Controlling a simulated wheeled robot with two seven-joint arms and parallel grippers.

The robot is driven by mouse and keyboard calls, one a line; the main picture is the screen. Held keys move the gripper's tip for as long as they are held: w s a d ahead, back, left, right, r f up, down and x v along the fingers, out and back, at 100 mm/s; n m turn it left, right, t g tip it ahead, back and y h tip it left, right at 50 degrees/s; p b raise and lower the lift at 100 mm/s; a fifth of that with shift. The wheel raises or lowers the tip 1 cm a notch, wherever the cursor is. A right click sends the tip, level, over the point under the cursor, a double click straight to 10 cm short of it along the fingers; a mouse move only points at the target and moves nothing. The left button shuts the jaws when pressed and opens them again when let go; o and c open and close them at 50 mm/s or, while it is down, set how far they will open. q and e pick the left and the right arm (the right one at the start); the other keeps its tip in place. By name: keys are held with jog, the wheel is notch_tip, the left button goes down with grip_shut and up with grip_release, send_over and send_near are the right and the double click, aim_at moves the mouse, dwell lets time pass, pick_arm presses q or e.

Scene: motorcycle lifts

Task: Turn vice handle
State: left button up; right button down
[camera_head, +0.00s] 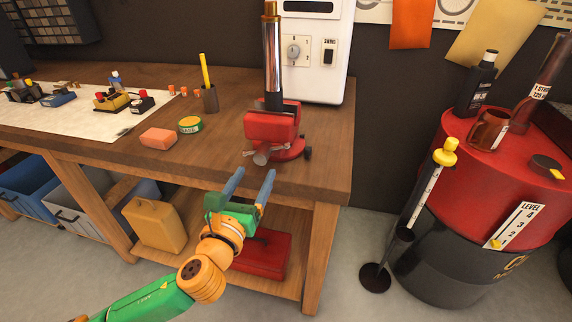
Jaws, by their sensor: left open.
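A red vice (272,127) is mounted near the right front corner of the wooden workbench. A dark and silver cylinder stands upright in its jaws. The vice handle (251,153) is a thin grey bar at the front, crossing the screw end, which points toward me. My left gripper (252,181) is open and empty, its two blue fingers pointing up toward the bench edge. It is just below and in front of the handle in the picture, apart from it as far as I can see. My right gripper is not in view.
On the workbench (325,150) are a pink block (158,138), a green tin (190,125), a pencil cup (209,98) and a white machine (315,50). A red drum (500,185) and a thin stand (400,245) are on the right. A red toolbox (268,254) sits on the lower shelf.

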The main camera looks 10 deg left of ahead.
aim_at(260, 160)
pick_arm(q)
jog(key=w, duration=0.2)
jog(key=w+a, duration=0.1)
jog(key=w, duration=0.2)
jog(key=shift+w+d, duration=0.3)
jog(key=shift+w, duration=0.05)
jog(key=shift+s, duration=0.1)
jog(key=shift+a, duration=0.15)
jog(key=shift+c, duration=1.3)
grip_shut()
